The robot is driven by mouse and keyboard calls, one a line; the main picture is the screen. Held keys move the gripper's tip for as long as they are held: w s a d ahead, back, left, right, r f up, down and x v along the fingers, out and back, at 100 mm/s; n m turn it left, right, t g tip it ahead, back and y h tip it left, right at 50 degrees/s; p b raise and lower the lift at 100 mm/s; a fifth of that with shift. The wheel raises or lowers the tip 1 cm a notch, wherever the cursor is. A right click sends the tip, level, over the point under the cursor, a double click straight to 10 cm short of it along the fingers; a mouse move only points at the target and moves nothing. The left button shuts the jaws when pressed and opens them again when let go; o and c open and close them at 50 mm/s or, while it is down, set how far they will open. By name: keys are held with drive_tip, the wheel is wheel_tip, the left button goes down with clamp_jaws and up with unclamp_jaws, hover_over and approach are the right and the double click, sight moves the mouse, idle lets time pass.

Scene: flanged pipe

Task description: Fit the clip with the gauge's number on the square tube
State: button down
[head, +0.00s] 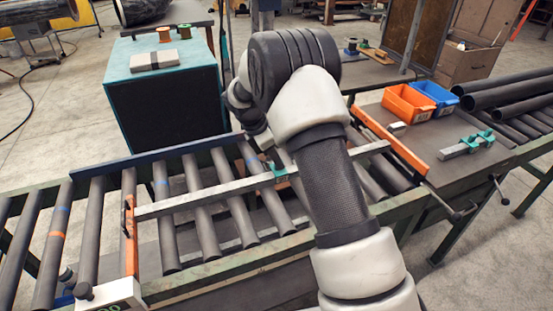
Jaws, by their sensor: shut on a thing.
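The square tube (205,196) is a long pale grey bar lying across the rollers, between an orange-marked stop at the left and an orange rail at the right. A green clip (280,173) is at the tube, right of its middle; I cannot tell whether it is seated. My gripper (271,160) is at this clip and shut on it, mostly hidden behind my arm. More green clips (481,140) sit on a grey block on the right-hand table. A white box with a green display (112,306), perhaps the gauge, is cut off at the bottom left; its number is not readable.
Orange (407,104) and blue (436,97) bins stand on the right table beside dark pipes (507,92). The orange rail (391,141) crosses the conveyor's right end. A teal-topped cabinet (160,85) stands behind the conveyor. My arm blocks the middle.

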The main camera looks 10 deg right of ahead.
drive_tip(key=shift+f, duration=0.55)
drive_tip(key=c, duration=1.7)
unclamp_jaws()
drive_tip(key=shift+v, duration=8.75)
